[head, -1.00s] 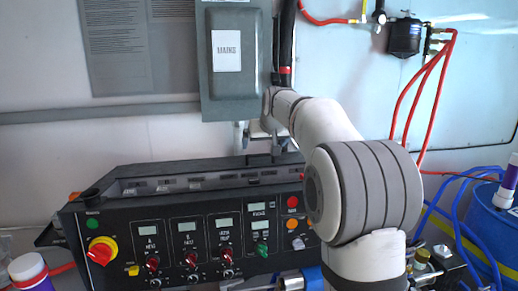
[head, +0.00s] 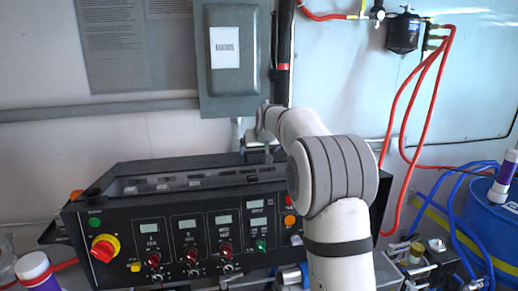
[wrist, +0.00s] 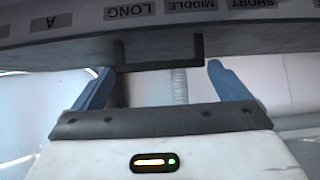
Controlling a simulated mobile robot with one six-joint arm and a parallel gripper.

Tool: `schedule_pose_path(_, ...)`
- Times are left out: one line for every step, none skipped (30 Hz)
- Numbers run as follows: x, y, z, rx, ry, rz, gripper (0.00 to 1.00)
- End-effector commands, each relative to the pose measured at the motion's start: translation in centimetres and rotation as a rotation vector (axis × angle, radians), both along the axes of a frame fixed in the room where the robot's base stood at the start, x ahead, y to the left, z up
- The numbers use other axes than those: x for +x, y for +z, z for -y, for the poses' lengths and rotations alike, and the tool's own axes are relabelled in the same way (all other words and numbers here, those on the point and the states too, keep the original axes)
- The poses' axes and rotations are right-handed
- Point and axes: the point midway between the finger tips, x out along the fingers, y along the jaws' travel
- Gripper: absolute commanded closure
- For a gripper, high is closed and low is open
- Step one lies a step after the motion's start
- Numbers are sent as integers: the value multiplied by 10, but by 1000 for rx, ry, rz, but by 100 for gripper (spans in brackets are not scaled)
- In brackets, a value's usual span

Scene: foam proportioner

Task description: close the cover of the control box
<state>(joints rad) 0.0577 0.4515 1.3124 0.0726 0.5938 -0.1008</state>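The control box (head: 130,228) is the black panel with knobs and small displays. Its top has a long recess with a row of small labels (head: 165,186); a dark raised strip (head: 150,168) runs along its back edge, possibly the cover. My gripper (head: 262,154) is over the back right of this top, partly hidden by my arm. In the wrist view a dark panel edge with upside-down labels (wrist: 130,11) crosses the top, with a black U-shaped handle (wrist: 160,66) below it. My gripper's blue fingers (wrist: 163,82) are apart, either side of the handle; contact is not clear.
A grey box (head: 233,88) hangs on the wall above. Red hoses (head: 410,120) hang at the right, near a blue drum (head: 495,222) with blue hoses.

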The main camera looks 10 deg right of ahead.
Motion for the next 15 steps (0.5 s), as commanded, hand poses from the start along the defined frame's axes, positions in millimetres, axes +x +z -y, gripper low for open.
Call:
schedule_pose_path(0,0,0,0,0,0,9)
schedule_pose_path(0,0,0,0,0,0,11)
schedule_pose_path(0,0,0,0,0,0,15)
schedule_pose_path(0,0,0,0,0,0,17)
schedule_pose_path(0,0,0,0,0,0,20)
schedule_pose_path(0,0,0,0,0,0,23)
schedule_pose_path(0,0,0,0,0,0,25)
schedule_pose_path(0,0,0,0,0,0,28)
schedule_pose_path(0,0,0,0,0,0,31)
schedule_pose_path(0,0,0,0,0,0,34)
schedule_pose_path(0,0,0,0,0,-1,36)
schedule_pose_path(0,0,0,0,0,-1,39)
schedule_pose_path(0,0,0,0,0,-1,42)
schedule_pose_path(0,0,0,0,0,-1,44)
schedule_pose_path(0,0,0,0,0,-1,47)
